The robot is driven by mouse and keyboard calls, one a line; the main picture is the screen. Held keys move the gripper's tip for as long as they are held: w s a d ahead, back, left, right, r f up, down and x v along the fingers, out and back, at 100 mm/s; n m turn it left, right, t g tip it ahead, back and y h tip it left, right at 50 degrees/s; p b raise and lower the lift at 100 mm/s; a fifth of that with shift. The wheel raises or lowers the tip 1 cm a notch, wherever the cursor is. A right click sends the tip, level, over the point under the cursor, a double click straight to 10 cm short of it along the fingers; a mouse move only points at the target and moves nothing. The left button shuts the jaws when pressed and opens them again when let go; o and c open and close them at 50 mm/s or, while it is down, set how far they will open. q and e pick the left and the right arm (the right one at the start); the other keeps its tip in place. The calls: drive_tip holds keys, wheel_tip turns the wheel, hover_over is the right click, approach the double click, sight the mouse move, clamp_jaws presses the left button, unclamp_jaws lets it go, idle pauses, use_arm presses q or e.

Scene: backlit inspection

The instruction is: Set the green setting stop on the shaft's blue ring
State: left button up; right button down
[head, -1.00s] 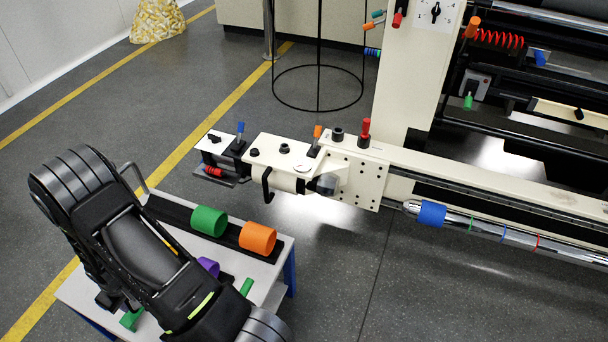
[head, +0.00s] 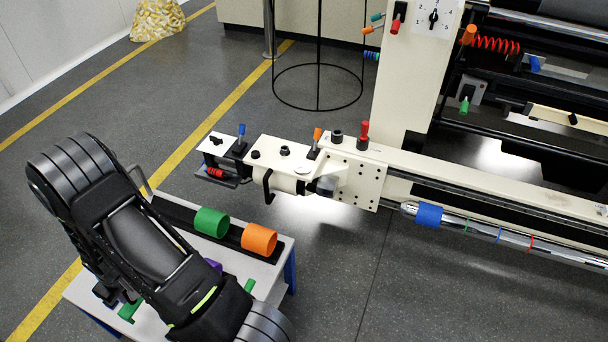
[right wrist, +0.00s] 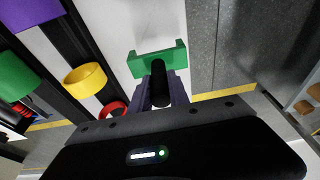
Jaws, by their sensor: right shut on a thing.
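My right gripper (right wrist: 160,92) is shut on a black grip on the green setting stop (right wrist: 143,66), a bracket with a raised lip at each end. The stop is in front of the fingertips, over the white trolley top; I cannot tell whether it touches it. In the head view my right arm hides most of this gripper, and a green piece (head: 130,312), probably the stop, shows beside it. The chrome shaft (head: 572,255) lies at the right in the head view. Its thin blue ring (head: 500,236) sits between a green ring (head: 467,226) and a red ring (head: 531,243). My left gripper is not in view.
A wide blue sleeve (head: 429,214) is near the shaft's left end. The trolley (head: 276,262) carries a green collar (head: 211,222) and an orange collar (head: 259,239). Another green piece (head: 250,285) is near its right side. Open floor lies between trolley and shaft.

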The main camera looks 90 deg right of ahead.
drive_tip(key=a+r+n+p, duration=0.1)
drive_tip(key=a+r+p, duration=0.1)
drive_tip(key=a+r, duration=0.5)
drive_tip(key=w+a+r+n+p, duration=0.1)
drive_tip(key=a+r+n+p, duration=0.1)
drive_tip(key=a+r, duration=0.6)
drive_tip(key=a+p, duration=0.1)
drive_tip(key=a, duration=0.4)
drive_tip(key=shift+w+n+y+p, duration=0.2)
drive_tip(key=shift+n+y+p, duration=0.1)
drive_tip(key=shift+y+p, duration=0.1)
